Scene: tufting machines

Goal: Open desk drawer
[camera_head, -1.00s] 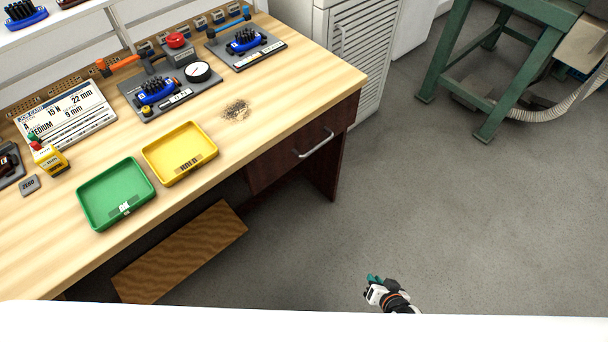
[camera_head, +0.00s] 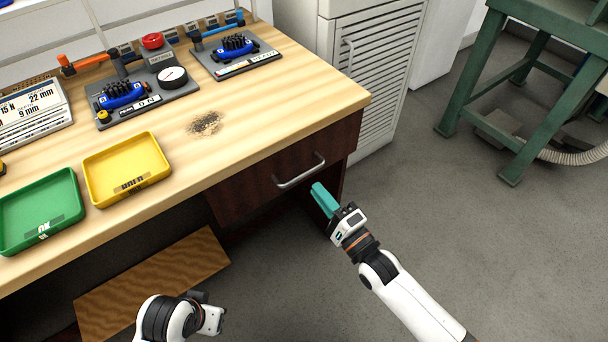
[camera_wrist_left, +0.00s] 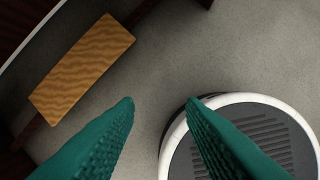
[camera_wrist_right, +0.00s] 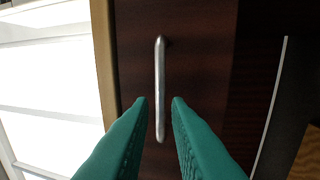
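The desk drawer (camera_head: 262,184) is a dark wood front under the right end of the desk, and it looks closed. Its silver bar handle (camera_head: 300,172) also shows in the right wrist view (camera_wrist_right: 160,85), upright there and lying between the lines of the two fingers. My right gripper (camera_head: 322,196) is just right of and below the handle; in its wrist view the teal fingers (camera_wrist_right: 159,100) are open, with the handle's lower end in the gap. Contact is not visible. My left gripper (camera_wrist_left: 163,102) is open and empty, above the floor; its fingers are hidden in the head view.
The desk top (camera_head: 270,130) carries a yellow tray (camera_head: 126,170), a green tray (camera_head: 40,212) and tool stands. A brown wooden board (camera_head: 155,280) is low under the desk. A white louvred cabinet (camera_head: 375,90) stands behind, and a green metal frame (camera_head: 465,80) at right. Floor between is clear.

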